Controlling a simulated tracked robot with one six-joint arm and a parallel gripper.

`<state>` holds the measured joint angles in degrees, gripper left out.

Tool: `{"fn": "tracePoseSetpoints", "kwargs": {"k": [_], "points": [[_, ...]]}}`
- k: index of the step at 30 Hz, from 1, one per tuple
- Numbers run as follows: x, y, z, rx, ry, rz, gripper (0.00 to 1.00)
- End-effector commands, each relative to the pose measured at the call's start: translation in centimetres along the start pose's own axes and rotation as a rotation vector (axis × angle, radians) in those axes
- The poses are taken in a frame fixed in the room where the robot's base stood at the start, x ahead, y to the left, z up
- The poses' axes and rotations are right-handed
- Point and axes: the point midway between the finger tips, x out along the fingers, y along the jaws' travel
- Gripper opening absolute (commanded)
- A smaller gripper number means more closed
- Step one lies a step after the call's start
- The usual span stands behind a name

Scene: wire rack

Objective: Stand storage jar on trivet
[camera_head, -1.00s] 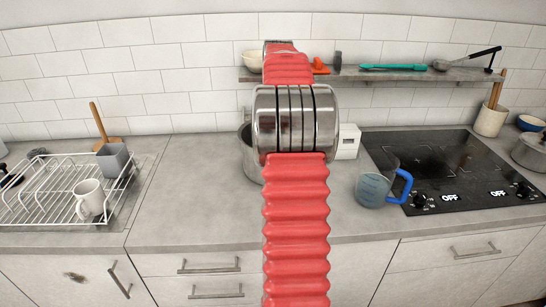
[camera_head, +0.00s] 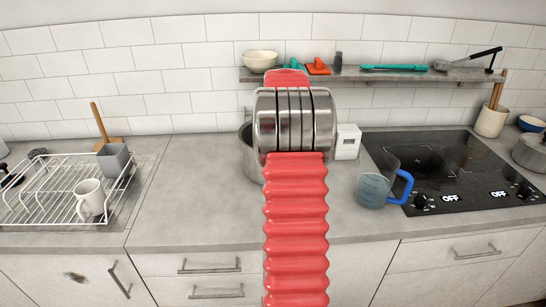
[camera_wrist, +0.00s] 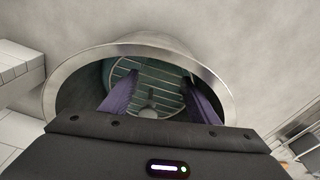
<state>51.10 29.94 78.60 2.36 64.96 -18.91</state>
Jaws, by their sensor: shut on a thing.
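A white box (camera_head: 348,142) and a measuring jug with a blue handle (camera_head: 374,187) stand right of the pot, left of the hob (camera_head: 440,165). A dish rack (camera_head: 60,200) is far left. A shelf (camera_head: 400,75) runs above. The counter left of the pot is clear.

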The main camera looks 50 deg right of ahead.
Motion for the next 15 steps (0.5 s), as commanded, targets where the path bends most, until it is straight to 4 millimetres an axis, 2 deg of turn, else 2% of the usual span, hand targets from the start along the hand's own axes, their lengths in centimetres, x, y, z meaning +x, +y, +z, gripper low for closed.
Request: {"fn": "tracePoseSetpoints", "kwargs": {"k": [13, 14, 15], "points": [[0.74, 0.05, 0.08, 0.001, 0.001, 0.0, 0.24], [0.74, 0.05, 0.08, 0.001, 0.001, 0.0, 0.57], [0.73, 0.05, 0.08, 0.001, 0.001, 0.0, 0.6]]}}
